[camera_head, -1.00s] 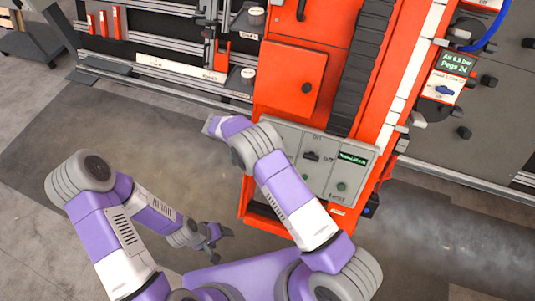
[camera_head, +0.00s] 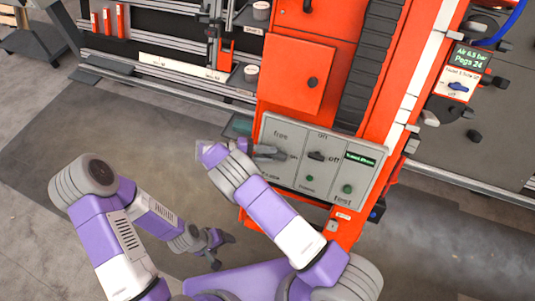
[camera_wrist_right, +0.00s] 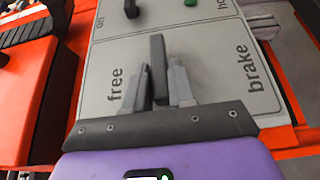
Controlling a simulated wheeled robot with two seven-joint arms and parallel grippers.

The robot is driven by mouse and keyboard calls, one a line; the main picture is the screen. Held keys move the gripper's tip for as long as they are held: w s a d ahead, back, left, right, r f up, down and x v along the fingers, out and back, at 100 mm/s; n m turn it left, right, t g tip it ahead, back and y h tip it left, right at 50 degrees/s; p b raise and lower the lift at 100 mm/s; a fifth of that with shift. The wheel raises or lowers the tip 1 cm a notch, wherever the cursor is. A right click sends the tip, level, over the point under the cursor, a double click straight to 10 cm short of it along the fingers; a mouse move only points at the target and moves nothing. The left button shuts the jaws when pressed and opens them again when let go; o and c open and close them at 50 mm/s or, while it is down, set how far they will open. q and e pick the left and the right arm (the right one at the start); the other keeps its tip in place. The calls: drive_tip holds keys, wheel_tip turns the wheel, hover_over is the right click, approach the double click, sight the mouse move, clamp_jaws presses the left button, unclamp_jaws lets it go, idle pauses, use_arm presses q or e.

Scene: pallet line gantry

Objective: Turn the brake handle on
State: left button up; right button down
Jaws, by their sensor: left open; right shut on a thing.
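The brake handle (camera_wrist_right: 157,48) is a dark upright bar on the grey control panel (camera_wrist_right: 215,60). In the right wrist view it stands between the "free" label on the left and the "brake" label on the right. My right gripper (camera_wrist_right: 159,72) has its two grey fingers on either side of the handle and is shut on it. In the head view my right gripper (camera_head: 268,152) reaches the left part of the panel (camera_head: 330,185) and hides the handle there. My left gripper (camera_head: 220,240) is open and empty, low over the floor, away from the panel.
Open floor (camera_head: 120,125) lies to the left.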

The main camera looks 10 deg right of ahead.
idle(0.3)
drive_tip(key=c, duration=1)
unclamp_jaws()
drive_tip(key=shift+c, duration=0.2)
drive_tip(key=v, duration=0.7)
drive_tip(key=shift+a, duration=0.2)
